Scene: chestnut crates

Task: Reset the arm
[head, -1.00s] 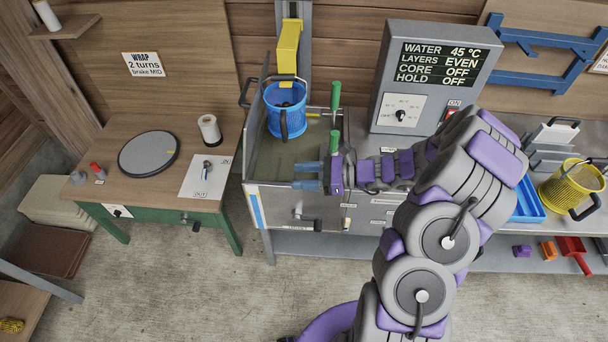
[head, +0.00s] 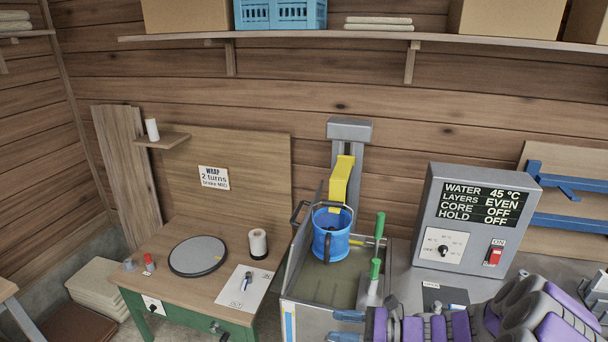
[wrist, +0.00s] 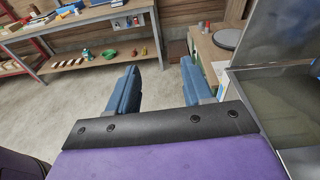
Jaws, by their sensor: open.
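My gripper (wrist: 155,90) is open in the wrist view, its two blue fingers apart with nothing between them and floor behind. In the head view its blue fingers (head: 347,326) show at the bottom edge, in front of the metal water tank (head: 301,318). My purple and grey arm reaches in from the lower right; most of it is below the frame. A blue basket (head: 331,243) with dark handles hangs at the tank below a yellow bracket (head: 341,182), apart from my gripper.
Right of the tank stands a control box (head: 475,220) reading water 45 °C, layers even, core off, hold off. A green-legged table (head: 195,287) with a round turntable (head: 197,256) stands left. The wrist view shows a shelved bench (wrist: 85,30) and clear floor.

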